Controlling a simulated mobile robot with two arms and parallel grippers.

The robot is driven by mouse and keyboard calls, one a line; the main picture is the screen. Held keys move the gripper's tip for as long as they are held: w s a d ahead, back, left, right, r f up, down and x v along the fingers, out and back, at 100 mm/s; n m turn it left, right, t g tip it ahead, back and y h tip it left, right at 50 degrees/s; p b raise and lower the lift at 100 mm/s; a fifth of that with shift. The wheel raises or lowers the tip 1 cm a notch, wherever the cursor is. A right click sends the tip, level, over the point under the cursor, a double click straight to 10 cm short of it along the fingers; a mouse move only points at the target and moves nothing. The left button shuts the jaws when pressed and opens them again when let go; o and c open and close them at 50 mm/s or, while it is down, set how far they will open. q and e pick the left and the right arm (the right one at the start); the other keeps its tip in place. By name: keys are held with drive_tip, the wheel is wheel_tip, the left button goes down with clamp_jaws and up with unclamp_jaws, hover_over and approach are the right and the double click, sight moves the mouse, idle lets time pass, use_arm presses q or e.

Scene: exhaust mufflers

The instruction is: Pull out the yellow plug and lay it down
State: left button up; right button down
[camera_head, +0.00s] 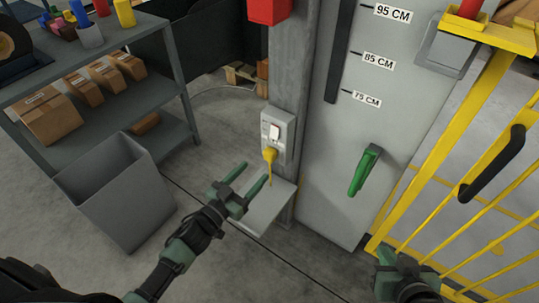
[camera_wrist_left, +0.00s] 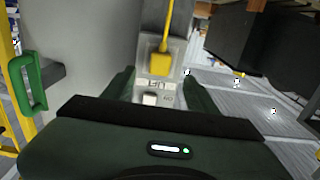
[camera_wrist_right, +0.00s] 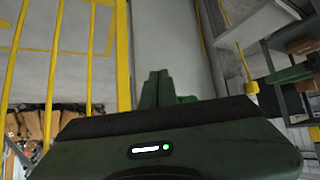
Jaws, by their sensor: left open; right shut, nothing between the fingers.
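The yellow plug (camera_head: 270,154) sits in the grey socket box (camera_head: 289,137) on the post, its cord hanging down. The plug also shows in the left wrist view (camera_wrist_left: 159,62), upside down, between the finger lines and beyond the tips. My left gripper (camera_head: 256,174) is open and empty, just in front of and below the plug, not visibly touching it. A light grey shelf (camera_head: 262,212) lies below the socket. My right gripper (camera_head: 386,252) is shut and empty, low beside the yellow gate; its closed fingers show in the right wrist view (camera_wrist_right: 158,90).
A green handle (camera_head: 364,171) sticks out from the grey cabinet (camera_head: 335,205) right of the socket. A yellow gate (camera_head: 455,150) stands at the right. An open grey bin (camera_head: 118,200) and a rack (camera_head: 160,75) with boxes stand at the left.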

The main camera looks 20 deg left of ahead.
sight(267, 158)
use_arm(q)
drive_tip(key=b+x, duration=0.1)
drive_tip(key=x, duration=0.2)
drive_tip(key=shift+w+d, duration=0.15)
drive_tip(key=shift+w, duration=0.25)
drive_tip(key=shift+x, duration=1.95)
use_arm(e)
drive_tip(key=w+a+r+t+y, duration=0.1)
drive_tip(key=w+a+r+t, duration=0.1)
drive_tip(key=w+r+t, duration=0.1)
drive_tip(key=shift+w+r+t, duration=0.4)
drive_tip(key=shift+w+r, duration=0.35)
drive_tip(key=shift+r, duration=0.5)
drive_tip(key=shift+s+d+f+g, duration=0.15)
drive_tip(key=shift+s+f+g, duration=0.15)
drive_tip(key=shift+f, duration=0.2)
drive_tip(key=shift+s+d+f+g, duration=0.1)
drive_tip(key=shift+s+f+g, duration=0.15)
drive_tip(key=shift+f, duration=0.2)
drive_tip(key=shift+r, duration=0.1)
drive_tip(key=shift+s+d+f+g+h, duration=0.25)
drive_tip(key=shift+s+f+g+h, duration=0.15)
drive_tip(key=shift+f, duration=0.25)
use_arm(q)
clamp_jaws()
